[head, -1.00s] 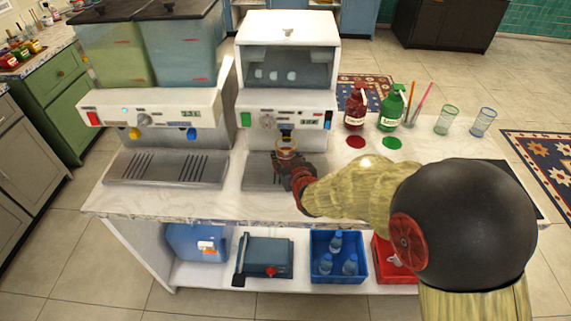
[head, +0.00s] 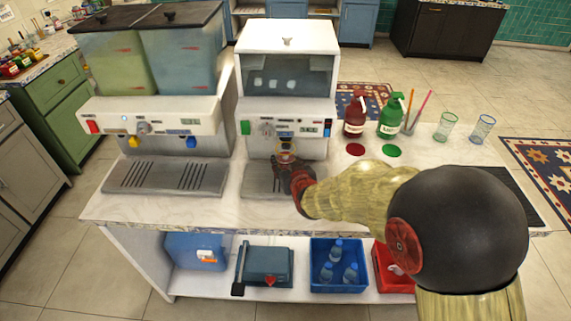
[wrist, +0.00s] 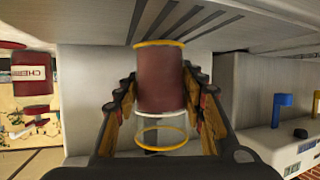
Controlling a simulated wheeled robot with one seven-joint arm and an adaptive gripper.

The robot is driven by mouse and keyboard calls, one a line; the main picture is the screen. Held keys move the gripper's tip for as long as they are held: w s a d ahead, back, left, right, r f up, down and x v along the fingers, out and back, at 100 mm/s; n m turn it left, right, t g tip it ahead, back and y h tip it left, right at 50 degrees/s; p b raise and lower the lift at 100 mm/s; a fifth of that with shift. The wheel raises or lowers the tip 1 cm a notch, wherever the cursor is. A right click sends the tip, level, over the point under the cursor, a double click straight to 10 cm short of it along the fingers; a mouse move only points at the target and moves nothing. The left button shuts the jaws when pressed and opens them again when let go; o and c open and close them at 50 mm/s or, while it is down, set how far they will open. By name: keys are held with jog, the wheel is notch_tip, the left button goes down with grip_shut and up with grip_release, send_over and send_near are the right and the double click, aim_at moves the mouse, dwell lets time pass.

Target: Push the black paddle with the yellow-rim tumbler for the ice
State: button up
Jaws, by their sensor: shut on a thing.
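My gripper (head: 284,160) is shut on the yellow-rim tumbler (head: 286,147), in front of the middle machine (head: 287,75) and above its slotted drip tray (head: 262,184). In the wrist view my gripper (wrist: 160,105) has its fingers on both sides of the tumbler (wrist: 159,88). The wrist picture is upside down, so the open rim is low in it. Dark red-brown contents fill much of the clear tumbler, with an empty part near the rim. White cubes show behind the machine's window. The black paddle cannot be made out clearly; whether the tumbler touches it cannot be told.
A two-tank dispenser (head: 150,115) stands at left. Red (head: 354,118) and green (head: 391,118) pump bottles stand right of the machine, with a straw holder and green-rim (head: 445,127) and blue-rim (head: 482,129) tumblers farther right. Crates sit on the shelf below.

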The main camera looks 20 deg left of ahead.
jog(key=shift+w+a+r, duration=0.1)
jog(key=shift+w, duration=0.3)
jog(key=shift+s, duration=0.15)
jog(key=shift+s+d, duration=0.2)
jog(key=shift+s, duration=0.6)
jog(key=shift+s+d, duration=0.2)
jog(key=shift+s, duration=0.55)
jog(key=shift+s+d, duration=0.2)
jog(key=shift+s, duration=0.6)
jog(key=shift+s+d, duration=0.4)
jog(key=shift+s, duration=1.2)
jog(key=shift+s+d, duration=0.35)
jog(key=shift+s, duration=1.3)
jog(key=shift+s+d, duration=0.4)
jog(key=shift+s, duration=1.2)
